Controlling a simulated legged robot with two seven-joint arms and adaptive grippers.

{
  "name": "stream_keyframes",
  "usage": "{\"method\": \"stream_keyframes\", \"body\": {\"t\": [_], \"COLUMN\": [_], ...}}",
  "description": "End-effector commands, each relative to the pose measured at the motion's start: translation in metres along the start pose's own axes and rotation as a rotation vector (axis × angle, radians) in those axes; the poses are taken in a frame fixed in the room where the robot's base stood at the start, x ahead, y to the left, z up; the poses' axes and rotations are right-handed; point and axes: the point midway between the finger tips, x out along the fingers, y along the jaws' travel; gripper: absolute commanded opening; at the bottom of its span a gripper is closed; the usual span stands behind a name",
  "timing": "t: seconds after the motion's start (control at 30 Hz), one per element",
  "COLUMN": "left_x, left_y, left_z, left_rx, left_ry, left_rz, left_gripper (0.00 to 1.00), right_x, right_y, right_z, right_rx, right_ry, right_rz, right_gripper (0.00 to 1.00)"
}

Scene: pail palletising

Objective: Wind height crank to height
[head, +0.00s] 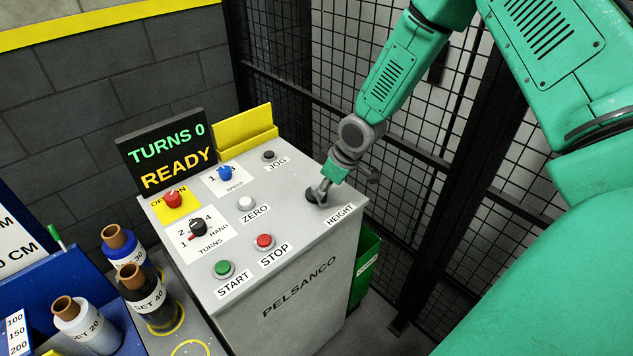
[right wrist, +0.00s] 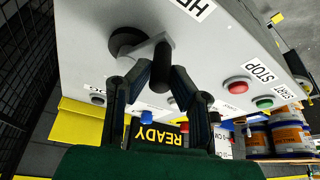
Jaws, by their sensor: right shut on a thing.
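The height crank (head: 314,195) is on the right end of the grey console top, beside the HEIGHT label. In the right wrist view the crank (right wrist: 127,42) has a round black hub, a short grey arm and a dark handle. My right gripper (head: 327,182) reaches down to the crank and hides part of it. In the right wrist view its two fingers (right wrist: 164,82) are closed around the crank handle. The display (head: 170,157) reads TURNS 0 and READY. My left gripper is not in view.
The console (head: 295,265) has a red STOP button (head: 265,241), a green START button (head: 224,269) and several other knobs. Film rolls (head: 145,295) stand at the lower left. A black mesh fence (head: 470,180) runs behind, and a green bin (head: 365,265) stands right of the console.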

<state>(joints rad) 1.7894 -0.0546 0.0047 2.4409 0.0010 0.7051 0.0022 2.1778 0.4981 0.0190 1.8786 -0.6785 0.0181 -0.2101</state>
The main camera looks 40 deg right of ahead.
Motion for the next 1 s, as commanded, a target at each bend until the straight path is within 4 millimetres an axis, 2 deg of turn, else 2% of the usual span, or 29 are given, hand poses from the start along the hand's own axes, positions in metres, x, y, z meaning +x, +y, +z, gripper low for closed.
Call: {"method": "stream_keyframes", "body": {"t": [0.1,0.4,0.93,0.97,1.0], "left_x": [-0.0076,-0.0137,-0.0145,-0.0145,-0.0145], "left_y": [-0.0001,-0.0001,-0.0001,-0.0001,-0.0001], "left_z": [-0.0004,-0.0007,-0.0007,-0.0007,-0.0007], "left_rx": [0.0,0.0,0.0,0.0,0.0], "left_ry": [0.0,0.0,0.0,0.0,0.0], "left_rz": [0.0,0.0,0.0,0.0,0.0], "left_gripper": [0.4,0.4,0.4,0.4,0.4], "right_x": [-0.003,-0.003,-0.0024,-0.0024,-0.0024], "right_y": [0.0057,0.0104,0.0115,0.0115,0.0115], "right_z": [0.0012,0.0046,0.0047,0.0047,0.0046], "right_rx": [-0.061,-0.166,-0.189,-0.189,-0.189], "right_ry": [0.004,0.002,0.002,0.002,0.002], "right_rz": [-0.025,-0.067,-0.075,-0.075,-0.074], "right_gripper": [0.0,0.0,0.0,0.2,0.35]}}
